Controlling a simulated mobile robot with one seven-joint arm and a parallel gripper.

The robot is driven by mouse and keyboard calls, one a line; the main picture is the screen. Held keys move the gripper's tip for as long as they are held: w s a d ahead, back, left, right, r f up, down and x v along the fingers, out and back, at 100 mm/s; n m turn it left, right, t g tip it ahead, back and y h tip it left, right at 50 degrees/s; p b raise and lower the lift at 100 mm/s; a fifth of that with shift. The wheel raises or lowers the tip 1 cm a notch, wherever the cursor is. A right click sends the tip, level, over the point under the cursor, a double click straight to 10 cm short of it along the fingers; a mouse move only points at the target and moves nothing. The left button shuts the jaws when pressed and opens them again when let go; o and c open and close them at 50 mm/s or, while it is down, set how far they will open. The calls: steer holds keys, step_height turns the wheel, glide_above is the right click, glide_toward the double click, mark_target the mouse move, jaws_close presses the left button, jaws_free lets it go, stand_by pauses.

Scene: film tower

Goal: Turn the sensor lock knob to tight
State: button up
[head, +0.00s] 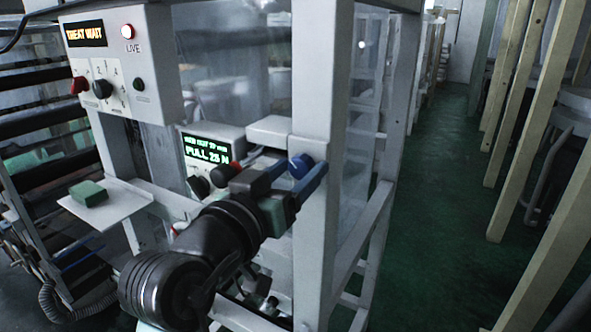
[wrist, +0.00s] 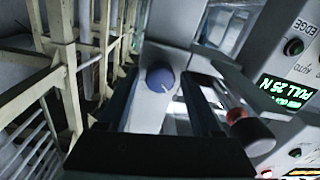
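A round blue knob (head: 301,165) sits on the light grey upright post of the machine frame. It also shows in the wrist view (wrist: 160,79), with a short white pointer line at its lower right. No label for this knob is readable. My gripper (head: 296,176) is open in front of the post. In the wrist view my gripper (wrist: 165,80) has one dark finger on each side of the knob, with a gap to each. I cannot tell how far the fingertips are from the knob in depth.
A display (head: 207,151) reads "PULL 25 N", with dark and red controls beside it. An upper panel (head: 120,60) holds a lit lamp and knobs. A green block (head: 88,193) lies on a small shelf (head: 125,200). The green aisle floor (head: 430,200) is clear.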

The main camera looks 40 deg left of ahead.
jaws_close()
steer(key=shift+m+b, duration=0.3)
steer(key=shift+b, duration=0.2)
steer(key=m+b, duration=0.2)
steer(key=b, duration=0.1)
steer(key=shift+f+m, duration=0.2)
steer(key=shift+m, duration=0.2)
steer(key=m+b, duration=0.5)
steer(key=shift+m, duration=0.3)
steer(key=m+b, duration=0.4)
steer(key=shift+m, duration=0.3)
steer(key=shift+r+m+b, duration=0.1)
steer(key=shift+m+b, duration=1.45)
steer(key=shift+m, duration=0.75)
steer(key=shift+t, duration=0.3)
steer(key=shift+r, duration=0.1)
